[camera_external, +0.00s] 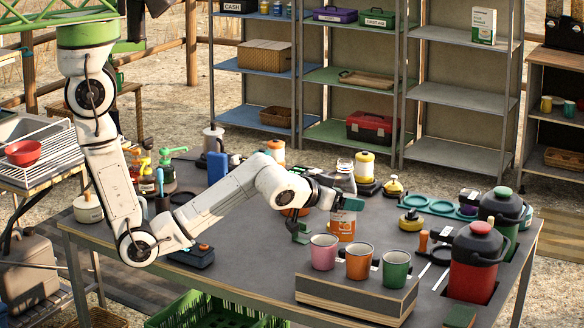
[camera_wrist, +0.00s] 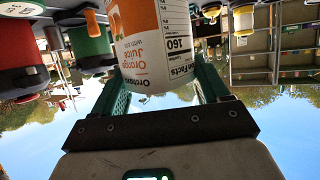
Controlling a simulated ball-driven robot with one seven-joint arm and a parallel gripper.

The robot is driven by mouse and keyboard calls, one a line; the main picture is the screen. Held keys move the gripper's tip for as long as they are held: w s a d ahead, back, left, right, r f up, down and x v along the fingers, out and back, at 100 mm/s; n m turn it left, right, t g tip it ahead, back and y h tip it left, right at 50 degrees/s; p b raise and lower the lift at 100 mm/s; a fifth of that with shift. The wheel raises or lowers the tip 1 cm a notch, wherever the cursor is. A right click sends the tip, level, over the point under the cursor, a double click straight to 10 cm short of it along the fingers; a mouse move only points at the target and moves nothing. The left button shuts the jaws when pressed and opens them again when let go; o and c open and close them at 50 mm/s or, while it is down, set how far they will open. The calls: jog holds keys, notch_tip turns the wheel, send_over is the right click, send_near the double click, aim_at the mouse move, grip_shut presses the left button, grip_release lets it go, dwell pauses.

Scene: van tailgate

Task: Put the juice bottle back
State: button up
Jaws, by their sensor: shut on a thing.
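The juice bottle (camera_external: 342,226) has a white and orange label and a pale upper part. It looks upright over the right-centre of the grey table, behind the row of mugs. My gripper (camera_external: 326,216), with green fingers, is shut on it from the left. In the wrist view, which is upside down, the label of the juice bottle (camera_wrist: 155,45) reads "Orange Juice" and sits between the fingers of my gripper (camera_wrist: 165,90). I cannot tell whether the bottle's base touches the table.
Pink, orange and green mugs (camera_external: 358,262) stand on a wooden riser (camera_external: 350,296) in front of the bottle. A red jug (camera_external: 474,265) and a green jug (camera_external: 502,210) stand right. Yellow-lidded containers (camera_external: 365,166) stand behind. A teal holder (camera_external: 440,206) lies at right.

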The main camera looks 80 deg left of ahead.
aim_at(346, 213)
jog(key=shift+w+f, duration=0.4)
jog(key=shift+f+p, duration=0.35)
jog(key=shift+f, duration=1.25)
jog(key=shift+f, duration=0.2)
jog(key=o, duration=1.2)
jog(key=shift+o, duration=0.2)
jog(key=shift+r, duration=0.25)
jog(key=b+v, duration=0.1)
jog(key=v, duration=1.1)
